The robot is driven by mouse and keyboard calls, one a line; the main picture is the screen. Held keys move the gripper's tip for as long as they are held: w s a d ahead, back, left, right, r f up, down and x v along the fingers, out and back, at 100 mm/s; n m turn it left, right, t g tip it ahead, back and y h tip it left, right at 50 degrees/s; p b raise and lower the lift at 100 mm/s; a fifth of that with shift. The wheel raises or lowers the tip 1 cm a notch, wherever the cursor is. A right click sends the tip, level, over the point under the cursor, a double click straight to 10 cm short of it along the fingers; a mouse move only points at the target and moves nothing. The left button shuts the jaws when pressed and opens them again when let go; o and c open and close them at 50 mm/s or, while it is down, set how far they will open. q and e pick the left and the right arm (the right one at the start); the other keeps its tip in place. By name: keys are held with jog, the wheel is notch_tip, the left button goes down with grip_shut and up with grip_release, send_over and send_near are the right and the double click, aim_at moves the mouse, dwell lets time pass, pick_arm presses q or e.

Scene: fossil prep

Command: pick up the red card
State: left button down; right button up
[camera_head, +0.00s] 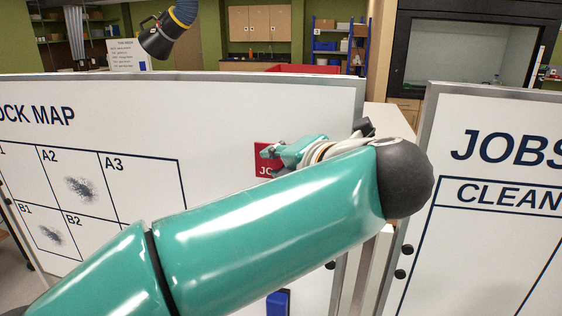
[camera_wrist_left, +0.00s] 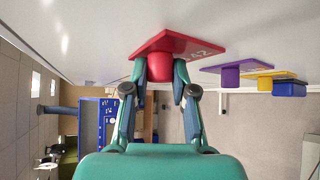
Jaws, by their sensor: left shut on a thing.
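The red card (camera_head: 265,158) shows in the head view at the right part of the left whiteboard, partly hidden behind my left arm. In the left wrist view the red card (camera_wrist_left: 184,43) is a square plate with a round red knob (camera_wrist_left: 160,68) on its back. My left gripper (camera_wrist_left: 161,72) is shut on that knob, one finger on each side. In the head view my left gripper (camera_head: 270,152) is at the card, mostly behind my arm. The card is at or very close to the board; I cannot tell whether it touches. My right gripper is not in view.
A purple card (camera_wrist_left: 230,70), a yellow card (camera_wrist_left: 265,78) and a blue block (camera_wrist_left: 290,89) sit on the board beside the red card. The left whiteboard (camera_head: 225,110) carries a map grid. A second whiteboard (camera_head: 500,110) stands at the right, past a narrow gap.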

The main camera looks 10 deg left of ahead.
pick_arm(q)
jog(key=shift+r, duration=0.15)
jog(key=shift+s+r, duration=0.15)
notch_tip(320, 180, up, 6)
jog(key=shift+r+p, duration=0.1)
jog(key=shift+p, duration=0.3)
jog(key=shift+s+r, duration=0.15)
jog(key=shift+s, duration=0.15)
jog(key=s+p, duration=0.1)
jog(key=s, duration=1.8)
